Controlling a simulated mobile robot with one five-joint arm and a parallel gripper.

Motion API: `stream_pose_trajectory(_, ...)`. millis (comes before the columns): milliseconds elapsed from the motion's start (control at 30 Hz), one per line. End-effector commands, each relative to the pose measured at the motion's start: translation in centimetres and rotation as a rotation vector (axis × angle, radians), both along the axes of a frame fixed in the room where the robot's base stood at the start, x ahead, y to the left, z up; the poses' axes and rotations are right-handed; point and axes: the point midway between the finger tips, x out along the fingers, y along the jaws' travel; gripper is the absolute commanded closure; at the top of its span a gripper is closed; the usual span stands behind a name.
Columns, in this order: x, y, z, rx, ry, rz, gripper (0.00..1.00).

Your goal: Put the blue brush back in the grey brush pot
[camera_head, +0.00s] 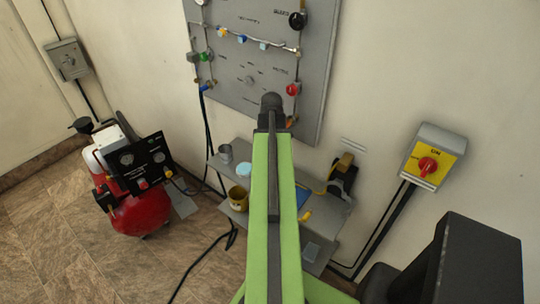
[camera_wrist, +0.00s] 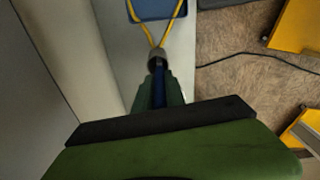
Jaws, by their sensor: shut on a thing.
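In the wrist view, my gripper (camera_wrist: 158,82) has its green fingers shut on the dark blue shaft of the blue brush (camera_wrist: 158,94). A grey pot (camera_head: 225,153), which looks like the brush pot, stands at the shelf's left back corner. The grip appears apart from this pot, to its right.
A yellow pot (camera_head: 238,198) and a pale blue round item (camera_head: 244,170) stand near the grey pot. A black and yellow device (camera_head: 342,175) is at the shelf's right. A grey panel (camera_head: 235,50) hangs behind. A red compressor (camera_head: 140,213) stands on the floor left.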

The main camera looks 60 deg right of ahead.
Motion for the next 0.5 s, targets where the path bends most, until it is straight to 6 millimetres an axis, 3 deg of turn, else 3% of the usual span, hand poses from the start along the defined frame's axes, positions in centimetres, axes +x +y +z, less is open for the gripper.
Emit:
stream_pose_trajectory(267, -0.25, -0.31, -0.36, -0.004, 0.002, -0.003, 1.0)
stream_pose_trajectory(300, -0.25, -0.31, -0.36, -0.004, 0.002, -0.003, 0.83)
stream_pose_trajectory(500, -0.25, -0.34, -0.33, -0.005, 0.002, -0.003, 0.6)
